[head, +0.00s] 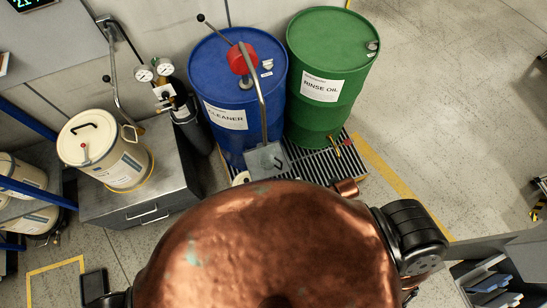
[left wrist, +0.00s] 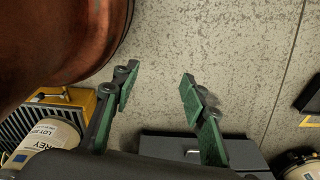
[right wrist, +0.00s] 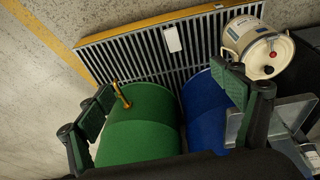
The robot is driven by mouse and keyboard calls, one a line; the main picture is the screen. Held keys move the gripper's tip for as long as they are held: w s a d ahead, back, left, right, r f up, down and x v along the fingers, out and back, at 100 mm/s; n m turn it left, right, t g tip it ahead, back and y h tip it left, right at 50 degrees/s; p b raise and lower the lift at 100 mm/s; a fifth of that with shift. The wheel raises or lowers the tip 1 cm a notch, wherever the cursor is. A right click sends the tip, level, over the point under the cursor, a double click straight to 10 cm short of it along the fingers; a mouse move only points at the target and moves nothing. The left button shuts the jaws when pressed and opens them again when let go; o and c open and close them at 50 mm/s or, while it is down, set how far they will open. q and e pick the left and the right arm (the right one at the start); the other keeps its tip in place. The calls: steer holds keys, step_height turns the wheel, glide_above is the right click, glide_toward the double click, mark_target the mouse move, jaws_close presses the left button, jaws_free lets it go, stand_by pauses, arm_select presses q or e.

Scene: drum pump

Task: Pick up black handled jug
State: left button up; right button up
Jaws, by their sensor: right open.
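A cream jug (head: 100,150) with a black handle and red knob on its lid stands upright on the grey cabinet in the head view. Another cream jug (right wrist: 257,45) shows in the right wrist view by the grated pallet's corner; its handle is not clear. A labelled cream jug (left wrist: 50,138) shows at the lower left of the left wrist view; I cannot tell which it is. My left gripper (left wrist: 157,82) is open and empty over bare floor. My right gripper (right wrist: 167,85) is open and empty above the drums. My copper body hides both grippers in the head view.
A blue drum (head: 225,90) with a hand pump (head: 242,58) and a green drum (head: 330,75) stand on the grated pallet (head: 347,158). The grey cabinet (head: 150,190) is left of them. Cream containers (head: 22,175) sit on a shelf at far left.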

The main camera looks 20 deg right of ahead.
steer(key=w+a+r+n+p, duration=0.1)
steer(key=w+r, duration=0.1)
steer(key=r, duration=0.5)
steer(key=w+a+r, duration=0.1)
steer(key=a+r, duration=0.1)
steer(key=r, duration=0.5)
steer(key=w+a+f+n+g+y, duration=0.1)
steer(key=w+a+f+n+y, duration=0.1)
steer(key=w+a+n, duration=0.65)
steer(key=w+a+f+n+y, duration=0.35)
steer(key=w+a, duration=0.25)
steer(key=w, duration=0.5)
steer(key=shift+h, duration=0.35)
steer(key=x, duration=0.5)
steer(key=w+x, duration=0.1)
steer(key=x, duration=0.1)
steer(key=shift+a+f, duration=0.1)
arm_select(q)
steer(key=shift+s+d+r, duration=0.1)
steer(key=shift+s+r, duration=0.3)
steer(key=shift+s, duration=0.2)
arm_select(e)
steer(key=c, duration=1.3)
